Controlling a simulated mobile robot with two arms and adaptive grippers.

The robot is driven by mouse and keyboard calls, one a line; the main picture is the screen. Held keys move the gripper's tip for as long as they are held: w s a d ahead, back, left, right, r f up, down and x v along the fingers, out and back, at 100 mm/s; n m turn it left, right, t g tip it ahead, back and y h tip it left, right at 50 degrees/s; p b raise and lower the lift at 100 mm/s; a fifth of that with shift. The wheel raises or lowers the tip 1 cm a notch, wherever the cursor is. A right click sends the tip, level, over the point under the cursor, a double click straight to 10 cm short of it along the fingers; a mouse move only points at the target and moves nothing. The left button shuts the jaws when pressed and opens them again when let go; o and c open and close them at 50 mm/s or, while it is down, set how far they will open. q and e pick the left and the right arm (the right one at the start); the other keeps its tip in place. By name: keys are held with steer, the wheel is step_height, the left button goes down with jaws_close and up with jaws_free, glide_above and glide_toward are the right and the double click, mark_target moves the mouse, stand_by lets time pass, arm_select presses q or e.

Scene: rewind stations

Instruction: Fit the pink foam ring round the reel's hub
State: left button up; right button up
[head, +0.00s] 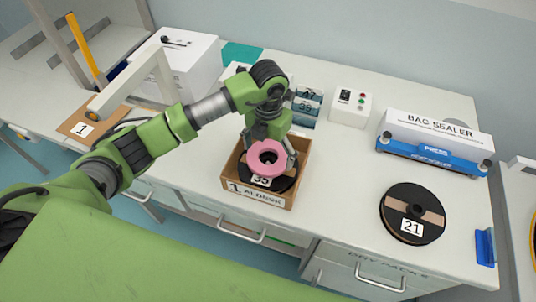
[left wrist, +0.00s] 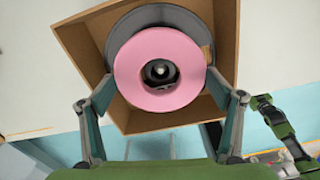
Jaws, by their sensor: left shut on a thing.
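The pink foam ring (head: 267,170) is held flat by my left gripper (head: 268,158), whose fingers grip it on two opposite sides. The black reel (head: 285,184), with a label reading 35, lies in an open cardboard box under the ring. In the left wrist view, the ring (left wrist: 130,80) covers much of the reel (left wrist: 118,35), and dark hub parts show through its hole. The ring looks a little off-centre over the reel there. Whether it sits above the hub or partly round it I cannot tell. My right gripper is not in view.
The cardboard box (head: 258,197) stands near the table's front edge, its walls close around my fingers. A second reel (head: 428,205), marked 21, lies to the right. The bag sealer (head: 434,150), a small control box (head: 350,108) and a white machine (head: 175,62) stand behind.

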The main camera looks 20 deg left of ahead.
arm_select(q)
steer(key=shift+s+f, duration=0.15)
steer(key=shift+f, duration=1.1)
steer(key=o, duration=0.7)
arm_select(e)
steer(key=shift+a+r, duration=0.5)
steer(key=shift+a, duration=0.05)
arm_select(q)
steer(key=shift+r, duration=0.1)
